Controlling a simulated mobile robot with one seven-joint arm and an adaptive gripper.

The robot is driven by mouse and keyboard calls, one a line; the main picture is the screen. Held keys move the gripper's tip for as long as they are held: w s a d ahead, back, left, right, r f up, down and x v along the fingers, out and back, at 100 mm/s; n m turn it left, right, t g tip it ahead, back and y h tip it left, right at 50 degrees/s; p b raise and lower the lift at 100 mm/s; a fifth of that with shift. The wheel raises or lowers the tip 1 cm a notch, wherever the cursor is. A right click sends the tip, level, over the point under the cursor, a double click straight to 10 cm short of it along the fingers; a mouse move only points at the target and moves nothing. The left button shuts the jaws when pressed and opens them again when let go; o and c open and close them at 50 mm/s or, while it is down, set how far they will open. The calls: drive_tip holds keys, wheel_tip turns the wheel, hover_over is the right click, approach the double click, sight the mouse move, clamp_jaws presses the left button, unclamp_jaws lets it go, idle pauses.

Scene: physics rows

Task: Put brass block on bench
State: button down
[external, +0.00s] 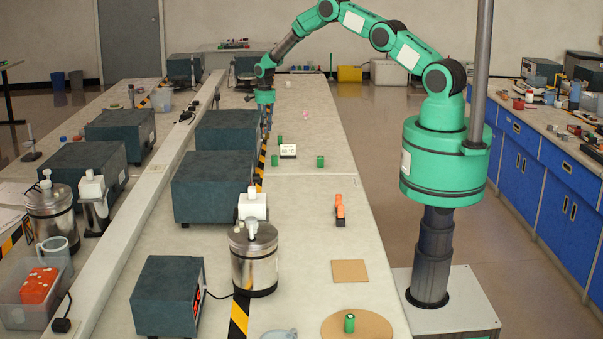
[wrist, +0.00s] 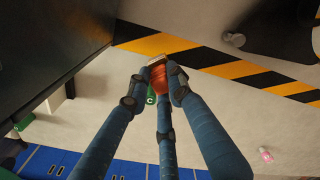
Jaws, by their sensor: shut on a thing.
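My gripper (external: 267,128) is low over the far part of the pale bench (external: 300,225), beside the striped tape and the dark boxes. In the wrist view its blue fingers (wrist: 159,84) are closed around a small orange-brown piece with a pale tan end, which I take for the brass block (wrist: 168,72). The fingers hide much of it. I cannot tell whether it touches the surface below. In the external view the block is too small to make out.
A green piece marked C (wrist: 150,96) shows just beyond the fingers. Black-and-yellow tape (wrist: 225,66) crosses the bench. Dark equipment boxes (external: 213,187) line the left.

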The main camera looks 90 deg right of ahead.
drive_tip(key=shift+f, duration=1.5)
drive_tip(key=shift+f, duration=0.15)
drive_tip(key=c, duration=1.6)
unclamp_jaws()
drive_tip(key=shift+o, duration=0.2)
drive_tip(key=shift+a+r, duration=0.1)
drive_tip(key=shift+r, duration=6.05)
